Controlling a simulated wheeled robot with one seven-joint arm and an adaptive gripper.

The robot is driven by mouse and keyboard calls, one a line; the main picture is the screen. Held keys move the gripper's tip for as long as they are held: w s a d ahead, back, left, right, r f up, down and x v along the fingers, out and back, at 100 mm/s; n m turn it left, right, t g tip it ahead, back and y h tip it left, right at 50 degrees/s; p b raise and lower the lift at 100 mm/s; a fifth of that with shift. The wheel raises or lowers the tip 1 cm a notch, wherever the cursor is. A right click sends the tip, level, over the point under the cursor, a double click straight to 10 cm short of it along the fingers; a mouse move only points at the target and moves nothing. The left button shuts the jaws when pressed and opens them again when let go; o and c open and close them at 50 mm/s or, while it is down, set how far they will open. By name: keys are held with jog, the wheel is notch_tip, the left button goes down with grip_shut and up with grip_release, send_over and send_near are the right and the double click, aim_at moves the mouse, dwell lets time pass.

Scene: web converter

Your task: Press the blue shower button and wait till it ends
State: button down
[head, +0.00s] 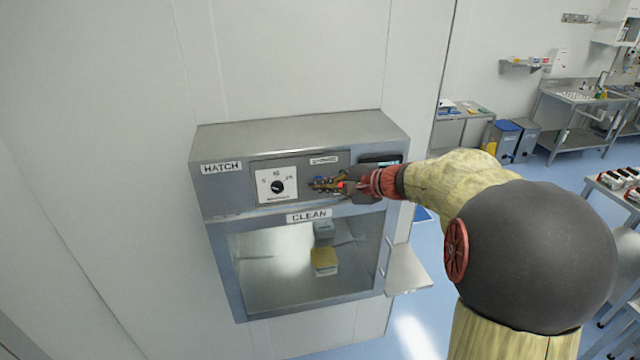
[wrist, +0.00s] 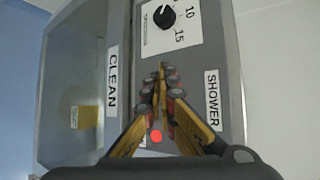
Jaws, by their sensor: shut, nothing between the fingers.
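The steel hatch box (head: 300,132) is set against the pale wall, with its control panel above a glass window. A small blue patch (head: 319,180), apparently the shower button, shows at my fingertips below the SHOWER label (head: 323,160). In the wrist view, the fingers hide the button, and the SHOWER label (wrist: 213,100) is to their right. My gripper (head: 315,185) is shut and empty, its tips at the panel; I cannot tell if they touch the button. The tips also show in the wrist view (wrist: 161,72). A red light (wrist: 156,136) shows between the fingers.
A black timer dial (head: 277,186) is left of my fingertips. A dark display (head: 380,160) is at the panel's right. Behind the CLEAN window are a yellow block (head: 324,262) and a grey item (head: 324,230). A small steel shelf (head: 407,270) juts out at the right.

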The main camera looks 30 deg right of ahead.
jog(key=shift+s+a+b, duration=0.25)
jog(key=shift+s+b, duration=0.3)
jog(key=shift+s, duration=0.45)
jog(key=s+b, duration=0.1)
jog(key=s, duration=0.1)
jog(key=s+a, duration=0.1)
jog(key=s, duration=0.1)
jog(key=shift+s+a+b, duration=0.2)
jog(key=shift+s+b, duration=0.2)
